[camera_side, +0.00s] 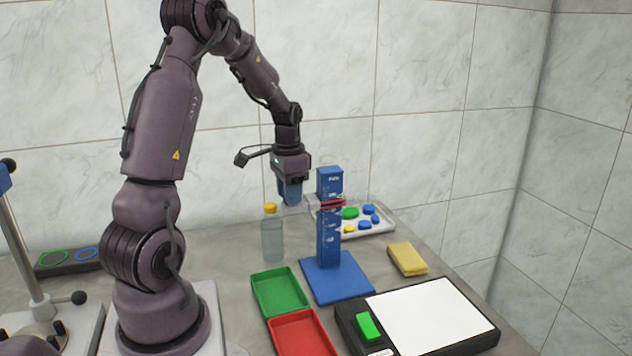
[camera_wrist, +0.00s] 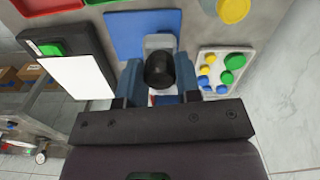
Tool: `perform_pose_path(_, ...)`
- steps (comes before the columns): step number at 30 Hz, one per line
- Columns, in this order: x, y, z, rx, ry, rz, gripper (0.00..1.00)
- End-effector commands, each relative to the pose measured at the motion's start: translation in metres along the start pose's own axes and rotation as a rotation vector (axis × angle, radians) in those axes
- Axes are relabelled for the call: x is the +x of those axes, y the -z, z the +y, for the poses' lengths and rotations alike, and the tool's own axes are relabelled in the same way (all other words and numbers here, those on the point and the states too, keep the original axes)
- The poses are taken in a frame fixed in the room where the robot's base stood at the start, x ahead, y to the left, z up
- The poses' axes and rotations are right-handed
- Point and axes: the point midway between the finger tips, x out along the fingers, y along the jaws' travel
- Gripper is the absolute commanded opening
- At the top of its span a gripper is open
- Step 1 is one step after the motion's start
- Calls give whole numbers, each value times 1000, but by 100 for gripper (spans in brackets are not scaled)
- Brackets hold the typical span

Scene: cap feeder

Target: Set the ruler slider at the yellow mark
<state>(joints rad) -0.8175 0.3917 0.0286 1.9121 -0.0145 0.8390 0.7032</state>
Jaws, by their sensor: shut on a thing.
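The ruler is an upright blue column (camera_side: 328,247) with white scale markings, on a flat blue base (camera_side: 337,280); the base also shows in the wrist view (camera_wrist: 140,24). Its slider (camera_side: 313,203) is a pale piece around the upper part of the column, level with a red mark (camera_side: 333,203). I cannot make out a yellow mark on the column. My gripper (camera_side: 291,201) is left of the column, pointing down. In the wrist view, its blue fingers (camera_wrist: 160,75) are shut on the slider's black knob (camera_wrist: 159,66), and a grey slider part (camera_wrist: 158,41) shows behind.
A bottle with a yellow cap (camera_side: 272,240) stands left of the ruler. A white tray (camera_side: 377,231) of coloured caps is behind it, a yellow sponge (camera_side: 407,259) at right. Green (camera_side: 279,291) and red (camera_side: 304,334) trays and a white-topped black device (camera_side: 430,317) lie in front.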

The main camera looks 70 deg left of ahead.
Motion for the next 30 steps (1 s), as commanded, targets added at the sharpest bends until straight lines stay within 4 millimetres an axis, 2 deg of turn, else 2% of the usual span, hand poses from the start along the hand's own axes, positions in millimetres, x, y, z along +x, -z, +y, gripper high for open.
perform_pose_path(30,51,1,-1,0,2,4,11)
